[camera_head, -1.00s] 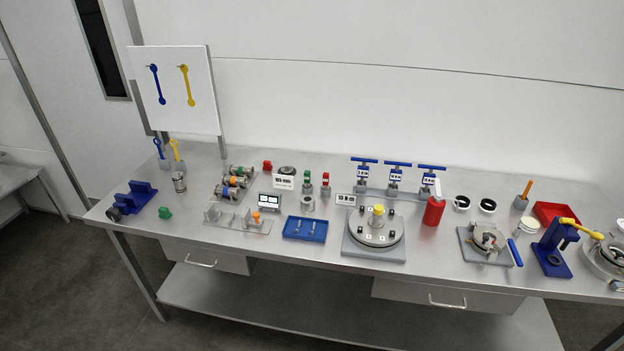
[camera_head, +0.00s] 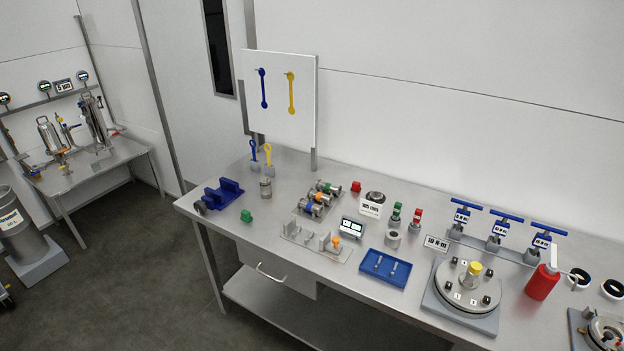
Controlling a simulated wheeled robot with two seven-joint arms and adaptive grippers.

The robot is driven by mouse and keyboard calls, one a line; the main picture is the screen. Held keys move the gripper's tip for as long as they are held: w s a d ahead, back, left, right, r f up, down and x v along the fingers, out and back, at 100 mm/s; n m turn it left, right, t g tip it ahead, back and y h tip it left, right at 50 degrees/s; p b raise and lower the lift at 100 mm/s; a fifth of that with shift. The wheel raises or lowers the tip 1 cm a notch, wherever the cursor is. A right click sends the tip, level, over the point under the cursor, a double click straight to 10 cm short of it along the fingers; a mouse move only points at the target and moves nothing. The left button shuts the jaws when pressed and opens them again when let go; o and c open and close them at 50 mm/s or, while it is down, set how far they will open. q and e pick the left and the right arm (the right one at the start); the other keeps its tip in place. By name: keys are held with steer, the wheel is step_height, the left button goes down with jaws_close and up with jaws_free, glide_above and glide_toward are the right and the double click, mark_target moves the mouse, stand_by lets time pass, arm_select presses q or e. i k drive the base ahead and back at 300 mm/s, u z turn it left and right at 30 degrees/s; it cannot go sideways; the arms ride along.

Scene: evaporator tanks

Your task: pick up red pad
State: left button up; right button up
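A red-topped piece (camera_head: 415,215) stands upright beside a green-topped one (camera_head: 396,212) near the middle. Neither of my grippers is in view.
A blue vise-like fixture (camera_head: 222,194) sits at the table's left end. A blue tray (camera_head: 384,267), a round plate fixture (camera_head: 467,290) and a red bottle (camera_head: 542,282) stand toward the right. A white board (camera_head: 280,100) rises at the back left.

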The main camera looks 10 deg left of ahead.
mark_target(356, 187)
steer(key=u, duration=0.1)
steer(key=i, duration=1.4)
steer(key=z, duration=0.85)
